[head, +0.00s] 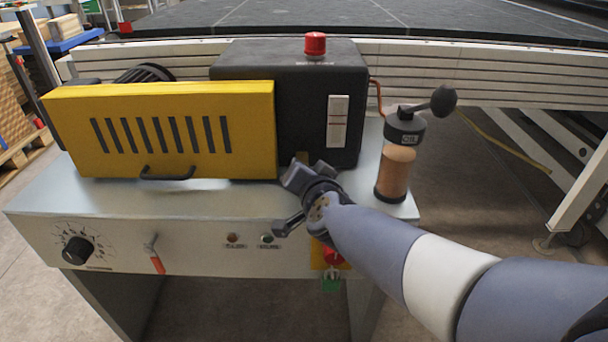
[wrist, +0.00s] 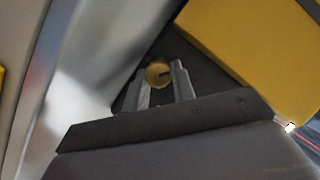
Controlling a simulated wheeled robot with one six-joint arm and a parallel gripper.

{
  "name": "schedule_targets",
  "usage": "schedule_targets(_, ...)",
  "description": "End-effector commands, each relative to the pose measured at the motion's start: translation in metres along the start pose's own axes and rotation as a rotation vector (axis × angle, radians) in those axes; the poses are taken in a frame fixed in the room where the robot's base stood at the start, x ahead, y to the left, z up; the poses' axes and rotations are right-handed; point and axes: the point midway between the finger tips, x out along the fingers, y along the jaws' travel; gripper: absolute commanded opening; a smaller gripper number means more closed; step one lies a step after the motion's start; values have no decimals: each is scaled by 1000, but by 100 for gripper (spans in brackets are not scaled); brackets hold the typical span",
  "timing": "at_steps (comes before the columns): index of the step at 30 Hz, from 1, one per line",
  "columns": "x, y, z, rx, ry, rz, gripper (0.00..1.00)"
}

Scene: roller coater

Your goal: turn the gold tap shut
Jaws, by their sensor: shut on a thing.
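The gold tap (wrist: 158,74) shows in the wrist view as a small round gold knob with a dark slot or mark on its face. It sits between the two grey fingers of my gripper (wrist: 162,84), which are shut on it. In the head view my gripper (head: 299,176) reaches the lower front of the black housing (head: 290,95), just right of the yellow guard. Most of the tap is hidden by my gripper in the head view.
The yellow slotted guard (head: 160,130) with a black handle stands close to the left. An orange-filled cylinder (head: 396,170) with a black ball lever stands to the right. The front panel (head: 190,240) has a dial, a red-tipped lever and lamps. A red button tops the housing.

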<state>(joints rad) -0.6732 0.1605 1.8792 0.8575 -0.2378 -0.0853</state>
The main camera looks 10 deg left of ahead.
Motion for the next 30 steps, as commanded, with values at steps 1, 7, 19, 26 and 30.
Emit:
schedule_targets(1,0,0,1,0,-2,1,2)
schedule_targets(7,0,0,1,0,-2,1,28)
schedule_targets(19,0,0,0,-1,-1,1,47)
schedule_targets(26,-14,-2,-2,-1,0,-1,47)
schedule_targets(30,-39,-4,-4,-2,0,-1,47)
